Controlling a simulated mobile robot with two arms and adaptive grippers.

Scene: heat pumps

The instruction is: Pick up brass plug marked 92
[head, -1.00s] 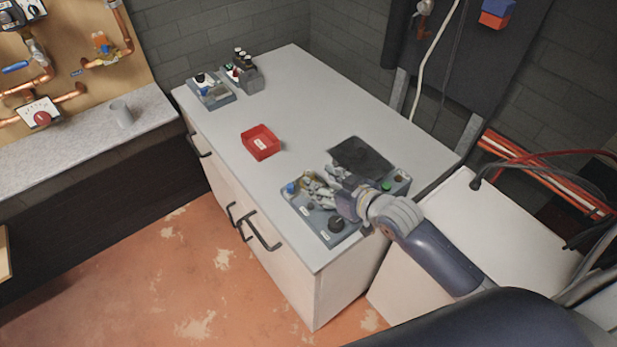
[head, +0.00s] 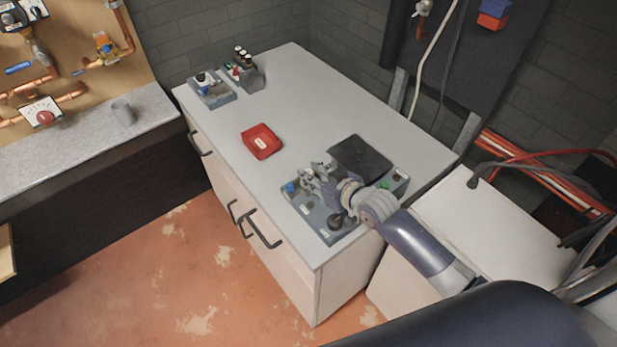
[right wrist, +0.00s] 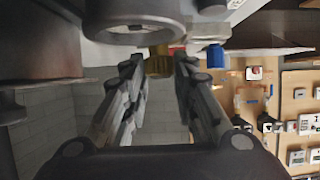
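A brass-coloured plug (right wrist: 158,62) shows in the right wrist view between the fingertips of my right gripper (right wrist: 159,68). Narrow gaps seem to remain beside it, and I cannot tell whether a finger touches it. No marking on it can be read. In the head view my right gripper (head: 312,181) is low over the grey tray (head: 323,233) at the table's near right edge. The gripper hides most of the small parts there, and I cannot pick out the plug. My left gripper is not in view.
A blue part (head: 291,187) stands at the tray's left end, close to the gripper, and also shows in the right wrist view (right wrist: 208,57). A black knob (head: 336,221) and a dark plate (head: 360,157) are nearby.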

